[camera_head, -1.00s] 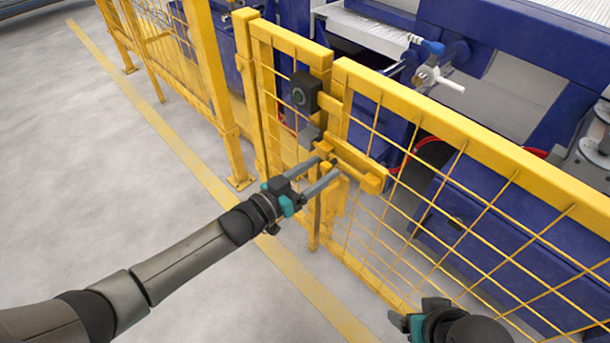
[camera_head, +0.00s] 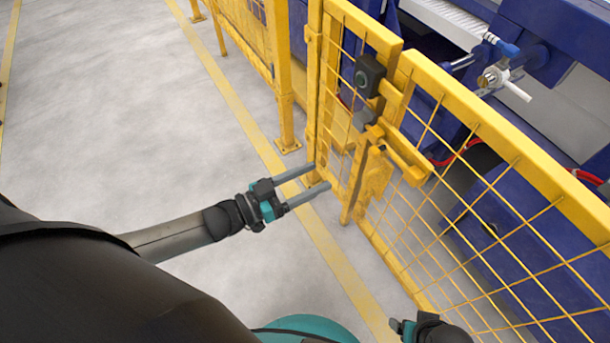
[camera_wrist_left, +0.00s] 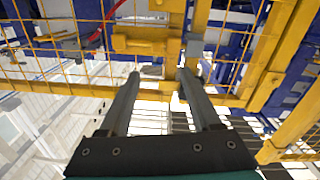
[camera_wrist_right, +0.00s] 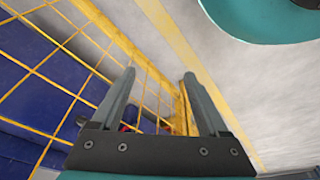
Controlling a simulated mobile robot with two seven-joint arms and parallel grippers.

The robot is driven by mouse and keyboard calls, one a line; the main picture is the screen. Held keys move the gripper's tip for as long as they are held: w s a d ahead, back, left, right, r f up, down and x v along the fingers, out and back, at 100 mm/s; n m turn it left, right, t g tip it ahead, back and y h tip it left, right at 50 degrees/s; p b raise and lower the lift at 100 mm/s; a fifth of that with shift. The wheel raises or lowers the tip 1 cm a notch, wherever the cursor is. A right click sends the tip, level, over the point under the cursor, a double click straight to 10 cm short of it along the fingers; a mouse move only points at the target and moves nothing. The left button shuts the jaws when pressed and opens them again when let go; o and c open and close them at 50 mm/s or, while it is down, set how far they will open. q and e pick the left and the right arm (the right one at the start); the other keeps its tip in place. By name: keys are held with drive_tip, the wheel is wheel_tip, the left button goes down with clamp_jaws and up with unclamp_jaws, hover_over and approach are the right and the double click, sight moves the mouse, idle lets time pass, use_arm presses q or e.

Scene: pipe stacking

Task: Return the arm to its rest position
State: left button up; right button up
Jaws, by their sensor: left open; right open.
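My left gripper (camera_head: 321,176) is open and empty in the head view, with its two grey fingers pointing right toward the yellow fence gate. It is apart from the gate latch (camera_head: 402,153), which sits up and to the right of it. In the left wrist view the open fingers (camera_wrist_left: 158,78) have nothing between them, and yellow gate bars show beyond. My right gripper (camera_head: 400,326) shows only in part at the bottom of the head view. In the right wrist view its fingers (camera_wrist_right: 160,78) are apart and empty, with the fence mesh beyond them.
The yellow mesh fence (camera_head: 480,125) runs along the right, close to both grippers. A black lock box (camera_head: 369,76) is on the gate post. Blue machinery (camera_head: 545,240) stands behind the fence. Open grey floor (camera_head: 130,110) with a yellow line lies on the left.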

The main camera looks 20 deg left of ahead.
use_arm(q)
drive_tip(key=shift+s+a, duration=0.4)
drive_tip(key=shift+s, duration=0.1)
use_arm(e)
drive_tip(key=shift+s+f, duration=0.2)
drive_tip(key=shift+f, duration=0.1)
use_arm(q)
drive_tip(key=s+a+f+n+g+y+p, duration=0.1)
drive_tip(key=s+a+f+g+y+p, duration=0.1)
drive_tip(key=a+f+y, duration=0.35)
drive_tip(key=s+a+f+n+g+y+p, duration=0.1)
drive_tip(key=s+a+f+n+y+p, duration=0.15)
drive_tip(key=f, duration=0.65)
drive_tip(key=s+f+g+y+p, duration=0.1)
drive_tip(key=s+f+g, duration=0.3)
drive_tip(key=s, duration=0.7)
drive_tip(key=s+f+g+y+p, duration=0.2)
drive_tip(key=s+f+g, duration=0.3)
drive_tip(key=s, duration=0.6)
wheel_tip(320, 180, down, 2)
drive_tip(key=shift+s+y+p, duration=0.15)
drive_tip(key=shift+y+p, duration=0.15)
drive_tip(key=shift+p, duration=0.15)
use_arm(e)
drive_tip(key=s+d+f, duration=0.7)
drive_tip(key=s+f, duration=0.1)
drive_tip(key=s, duration=0.3)
drive_tip(key=shift+s+d+f+h, duration=0.15)
drive_tip(key=shift+d+f+h, duration=0.15)
drive_tip(key=shift+f+h, duration=0.1)
